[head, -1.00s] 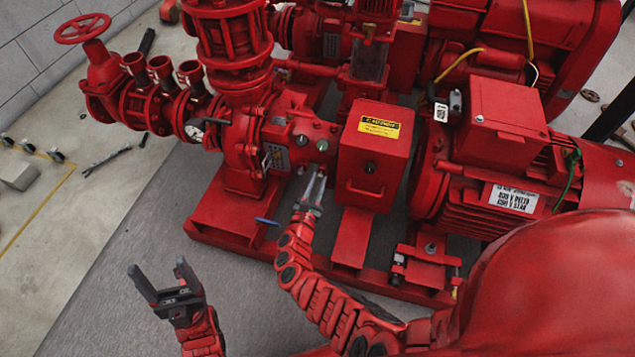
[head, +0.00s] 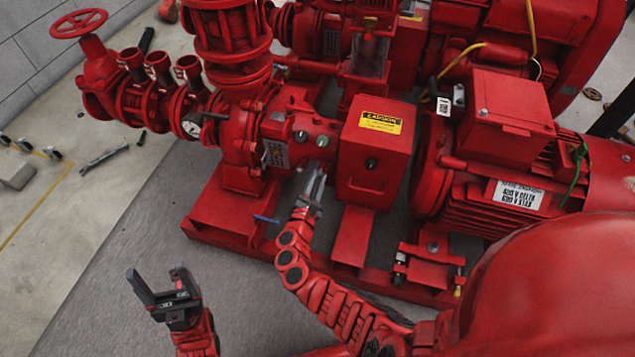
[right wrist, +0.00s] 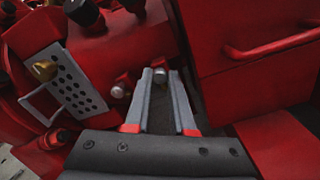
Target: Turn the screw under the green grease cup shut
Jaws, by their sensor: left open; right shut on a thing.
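My right gripper (head: 318,172) reaches up to the side of the red pump housing, left of the red box with the yellow caution label. The screw itself is mostly hidden between the fingertips. In the head view the cup (head: 322,141) is a small grey-green knob above the fingertips. A second silver knob (right wrist: 118,90) sits to its left. My left gripper (head: 160,290) is open and empty over the grey floor.
The red box (head: 375,160) stands close to the right of my right gripper. A motor (head: 500,200) lies further right. A blue-handled lever (head: 266,219) sticks out low on the base. The floor (head: 120,240) around my left gripper is clear.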

